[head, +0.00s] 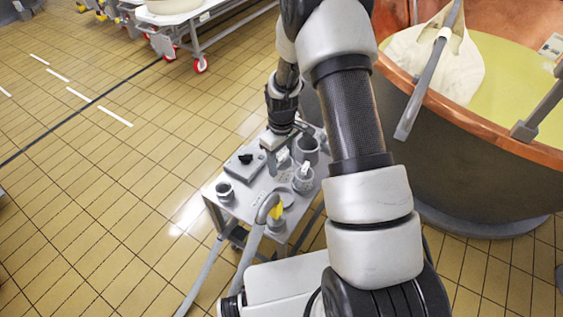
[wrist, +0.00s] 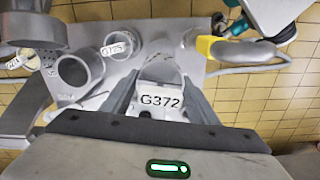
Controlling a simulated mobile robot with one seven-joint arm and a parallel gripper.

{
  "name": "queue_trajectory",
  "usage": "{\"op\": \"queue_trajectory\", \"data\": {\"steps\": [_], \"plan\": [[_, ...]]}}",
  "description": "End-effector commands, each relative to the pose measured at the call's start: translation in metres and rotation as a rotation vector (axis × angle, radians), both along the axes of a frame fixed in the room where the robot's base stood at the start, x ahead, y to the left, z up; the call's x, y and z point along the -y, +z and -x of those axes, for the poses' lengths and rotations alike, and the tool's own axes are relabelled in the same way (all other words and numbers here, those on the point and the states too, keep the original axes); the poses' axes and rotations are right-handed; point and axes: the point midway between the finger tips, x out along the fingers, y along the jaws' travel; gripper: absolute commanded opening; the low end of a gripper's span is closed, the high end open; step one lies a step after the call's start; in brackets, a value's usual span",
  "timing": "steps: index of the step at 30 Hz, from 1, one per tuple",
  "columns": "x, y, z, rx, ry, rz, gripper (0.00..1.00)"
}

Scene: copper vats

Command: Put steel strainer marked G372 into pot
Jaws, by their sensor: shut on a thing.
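My gripper (wrist: 160,103) is shut on the steel strainer, whose white tag (wrist: 160,101) reads G372. The strainer's grey body (wrist: 161,73) shows beyond the tag, partly hidden by the fingers. In the head view my gripper (head: 274,147) is low over the grey cart, with a white tag (head: 283,156) beside it. A grey open cylinder, apparently the pot (wrist: 80,72), stands left of the strainer in the wrist view. It also shows in the head view (head: 307,145), right of the gripper. I cannot tell whether the strainer touches the cart.
A tagged vessel (wrist: 127,45) stands close beside the pot. The cart (head: 243,207) also holds a grey box (head: 243,165), a small cup (head: 225,191) and a hose with a yellow part (wrist: 207,45). A copper-rimmed vat (head: 480,165) stands to the right.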

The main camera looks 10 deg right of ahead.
Motion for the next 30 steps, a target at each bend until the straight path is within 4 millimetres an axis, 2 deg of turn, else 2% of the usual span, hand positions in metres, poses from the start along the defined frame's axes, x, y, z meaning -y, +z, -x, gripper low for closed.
{"op": "queue_trajectory", "data": {"steps": [30], "plan": [[0.000, 0.053, 0.000, 0.001, 0.000, 0.000, 0.27]]}}
